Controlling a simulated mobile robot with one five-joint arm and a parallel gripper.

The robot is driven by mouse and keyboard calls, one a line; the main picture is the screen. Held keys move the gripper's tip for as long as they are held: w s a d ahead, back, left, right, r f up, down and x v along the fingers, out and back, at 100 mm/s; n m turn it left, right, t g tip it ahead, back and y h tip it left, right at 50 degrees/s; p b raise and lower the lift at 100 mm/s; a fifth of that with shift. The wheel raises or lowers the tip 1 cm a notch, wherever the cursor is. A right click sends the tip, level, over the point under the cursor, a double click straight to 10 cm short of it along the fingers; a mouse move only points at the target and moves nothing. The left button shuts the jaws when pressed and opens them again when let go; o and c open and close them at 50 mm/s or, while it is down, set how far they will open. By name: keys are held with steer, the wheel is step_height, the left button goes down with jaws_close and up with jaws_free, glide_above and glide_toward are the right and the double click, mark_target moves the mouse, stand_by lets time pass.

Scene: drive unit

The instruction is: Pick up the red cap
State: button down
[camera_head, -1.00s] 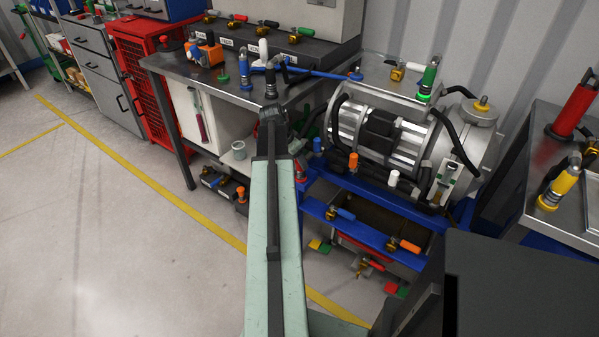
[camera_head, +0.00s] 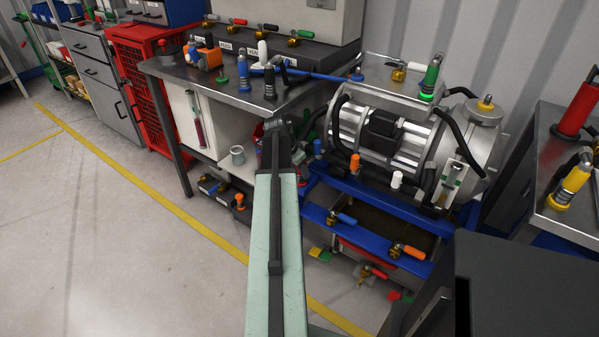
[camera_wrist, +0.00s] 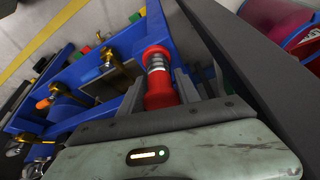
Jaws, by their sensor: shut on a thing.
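A red cap (camera_wrist: 161,92) with a silver-grey band near its far end shows in the wrist view, between the dark fingers of my gripper (camera_wrist: 157,78). The fingers are shut on it, one on each side. The far end of the cap lies close against a blue frame bar (camera_wrist: 158,27); I cannot tell whether they touch. In the head view my arm hides most of the gripper and the held cap.
The blue frame (camera_head: 370,190) carries the grey drive unit (camera_head: 375,135) and several coloured valves. A steel workbench (camera_head: 205,88) with tools stands at left. A second steel bench (camera_head: 570,205) is at right. Floor at left is clear.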

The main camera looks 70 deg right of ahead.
steer(key=shift+r, duration=0.1)
step_height(320, 180, up, 4)
steer(key=p, duration=0.4)
steer(key=w+a+p, duration=0.1)
steer(key=w+a, duration=0.3)
steer(key=a, duration=1.1)
steer(key=shift+w+a+r, duration=0.2)
steer(key=shift+r, duration=0.2)
steer(key=shift+r+p, duration=0.65)
step_height(320, 180, up, 5)
steer(key=p, duration=0.4)
steer(key=shift+f+p, duration=0.1)
steer(key=shift+p, duration=0.3)
steer(key=shift+s, duration=0.1)
